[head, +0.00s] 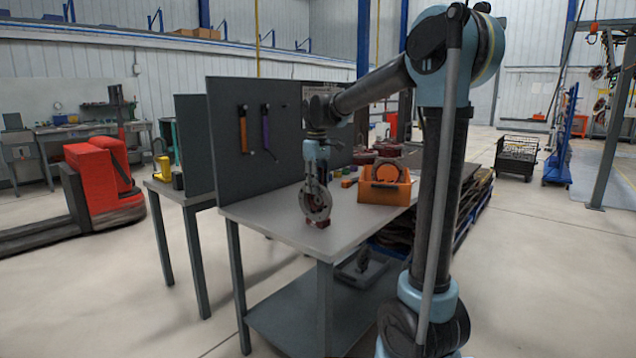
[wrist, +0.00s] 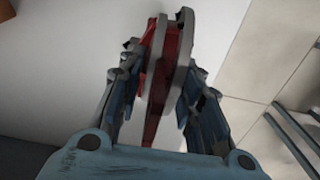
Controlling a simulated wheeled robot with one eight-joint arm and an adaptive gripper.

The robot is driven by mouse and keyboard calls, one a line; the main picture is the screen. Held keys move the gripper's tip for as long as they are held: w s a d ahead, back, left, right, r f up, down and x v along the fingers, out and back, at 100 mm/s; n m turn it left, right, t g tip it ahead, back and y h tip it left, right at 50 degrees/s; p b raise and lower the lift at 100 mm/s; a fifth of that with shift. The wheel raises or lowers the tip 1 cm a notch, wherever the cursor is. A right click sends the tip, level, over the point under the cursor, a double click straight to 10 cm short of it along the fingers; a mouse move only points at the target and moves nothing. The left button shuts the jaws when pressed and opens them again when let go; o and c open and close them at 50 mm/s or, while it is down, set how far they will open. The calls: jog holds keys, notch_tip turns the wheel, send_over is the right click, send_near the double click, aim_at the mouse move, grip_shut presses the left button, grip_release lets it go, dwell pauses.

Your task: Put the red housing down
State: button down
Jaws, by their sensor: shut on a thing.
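The red housing (wrist: 163,75) is between the two fingers of my gripper (wrist: 163,90) in the wrist view, with grey round flanges on its sides. In the head view my gripper (head: 316,190) points down over the near part of the workbench (head: 270,216). The housing (head: 316,204) stands on edge there, its grey ring facing the camera and a dark red part at its bottom. Its bottom is at or very close to the bench top; I cannot tell whether it touches. The gripper is shut on the housing.
An orange crate (head: 384,189) with parts in it stands behind and right of the housing. Small coloured blocks lie beside it. A dark upright panel (head: 255,150) with hanging tools borders the bench's left side. The bench's front edge is close to the housing.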

jog(key=c, duration=1.1)
grip_release()
notch_tip(320, 180, up, 12)
jog(key=shift+s+r, duration=0.1)
jog(key=s+d+f+m, duration=0.5)
jog(key=s+d+f, duration=0.6)
jog(key=s+d, duration=0.35)
jog(key=s+d+f+m, duration=0.1)
jog(key=s+d+f, duration=0.1)
jog(key=s+f, duration=0.3)
jog(key=s+d+f+m+t, duration=0.1)
jog(key=s+d+f+m, duration=0.1)
jog(key=s+f, duration=0.4)
jog(key=s+d+f+m+t, duration=0.1)
jog(key=s+d+f+m, duration=0.1)
jog(key=s+f, duration=0.3)
jog(key=shift+s+d+f, duration=0.1)
jog(key=shift+d+f, duration=0.15)
jog(key=shift+f, duration=0.5)
jog(key=shift+s+d+f, duration=0.15)
jog(key=shift+d+f, duration=0.1)
jog(key=shift+f, duration=0.45)
jog(key=shift+s+d+f, duration=0.1)
jog(key=shift+d+f, duration=0.15)
jog(key=shift+f, duration=0.5)
